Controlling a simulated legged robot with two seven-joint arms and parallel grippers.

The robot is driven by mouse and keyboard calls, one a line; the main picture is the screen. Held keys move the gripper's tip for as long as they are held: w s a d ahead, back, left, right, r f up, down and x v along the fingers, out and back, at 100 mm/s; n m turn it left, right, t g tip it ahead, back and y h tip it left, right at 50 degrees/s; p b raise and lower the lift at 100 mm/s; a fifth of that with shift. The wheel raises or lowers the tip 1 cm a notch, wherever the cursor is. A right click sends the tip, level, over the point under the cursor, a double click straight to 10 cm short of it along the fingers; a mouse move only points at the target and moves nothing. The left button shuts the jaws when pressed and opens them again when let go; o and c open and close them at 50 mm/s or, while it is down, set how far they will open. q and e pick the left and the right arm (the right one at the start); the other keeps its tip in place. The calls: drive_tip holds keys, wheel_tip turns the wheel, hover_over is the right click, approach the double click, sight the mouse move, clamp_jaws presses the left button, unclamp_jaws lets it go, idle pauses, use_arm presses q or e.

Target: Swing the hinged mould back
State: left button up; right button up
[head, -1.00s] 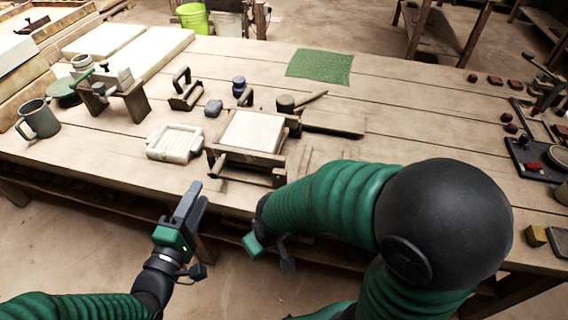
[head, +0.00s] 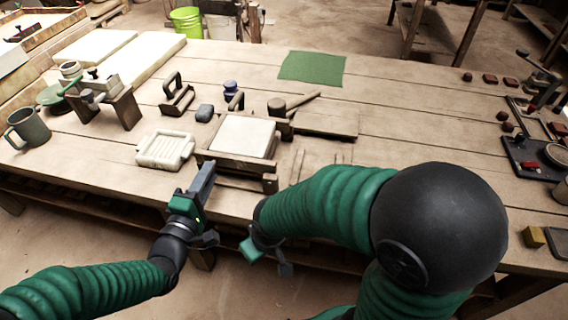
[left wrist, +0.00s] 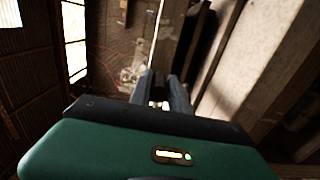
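A pale square slab in a wooden frame, which looks like the hinged mould (head: 244,136), lies flat on the bench. A dark upright handle stands behind it, and wooden bars show at its front. Its hinge is not clear. My left gripper (head: 204,176) is in front of the frame's left front corner, pointing up toward the bench edge and apart from the mould. Its fingers also show in the left wrist view (left wrist: 164,86), close together with nothing clearly held. My right gripper (head: 266,256) hangs low before the bench, partly hidden by its own arm; its fingers are unclear.
A handled tool (head: 177,97) and a mug (head: 29,128) stand further left. A green mat (head: 312,67) lies at the back.

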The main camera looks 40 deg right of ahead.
use_arm(q)
drive_tip(key=shift+c, duration=1.2)
drive_tip(key=shift+a+f, duration=0.1)
